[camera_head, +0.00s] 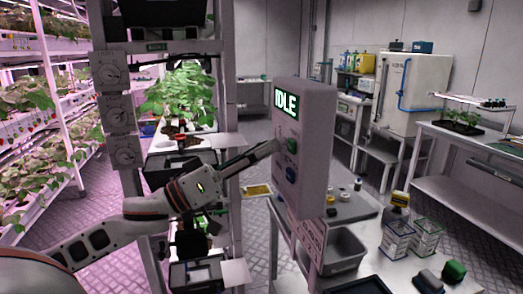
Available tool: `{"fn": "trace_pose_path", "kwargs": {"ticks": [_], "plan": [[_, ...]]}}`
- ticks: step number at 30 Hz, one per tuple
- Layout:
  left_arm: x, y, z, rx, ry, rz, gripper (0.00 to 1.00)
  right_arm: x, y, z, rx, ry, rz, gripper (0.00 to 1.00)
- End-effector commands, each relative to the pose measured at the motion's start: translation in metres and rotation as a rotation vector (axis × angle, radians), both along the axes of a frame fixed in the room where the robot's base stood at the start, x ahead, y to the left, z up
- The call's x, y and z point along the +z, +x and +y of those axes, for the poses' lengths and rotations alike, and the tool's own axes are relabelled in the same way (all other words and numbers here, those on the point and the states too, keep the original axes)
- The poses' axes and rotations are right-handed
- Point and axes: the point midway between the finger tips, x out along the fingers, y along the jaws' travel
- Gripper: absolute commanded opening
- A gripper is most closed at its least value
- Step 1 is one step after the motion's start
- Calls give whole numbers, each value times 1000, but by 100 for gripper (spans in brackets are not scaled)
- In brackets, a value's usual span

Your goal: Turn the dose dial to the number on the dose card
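A grey control box (315,135) stands upright right of centre, with a lit display (286,103) reading "IDLE". I cannot tell which control is the dose dial. My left gripper (277,146) reaches in from the left, its tip at the box face beside the upper green control; contact and finger opening are unclear. A pale card with reddish print (308,240) hangs below the box; its text is too small to read.
Three round dials (110,73) sit on the rack post at left. A grey bin (342,250), wire baskets (397,240) and a green-topped block (454,271) stand on the table below the box. Plant racks line the left; floor shows between rack and table.

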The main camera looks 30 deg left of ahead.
Motion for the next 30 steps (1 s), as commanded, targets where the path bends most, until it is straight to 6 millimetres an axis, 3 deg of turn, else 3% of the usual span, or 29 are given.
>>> {"fn": "trace_pose_path", "kwargs": {"ticks": [7, 11, 12, 22, 30], "plan": [[0, 0, 0, 0, 0, 0, 38, 0, 0, 0, 0, 0, 0, 56], [0, 0, 0, 0, 0, 0, 4, -1, 0, 0, 0, 0, 1, 56], [0, 0, 0, 0, 0, 0, 0, -1, 0, 0, 0, 0, 1, 56], [2, 0, 0, 1, 18, -17, 0, 5, 1, 0, 0, 1, -2, 56], [4, 0, 1, 1, 127, -108, 0, 27, 5, 1, 0, 2, -11, 56]]}}
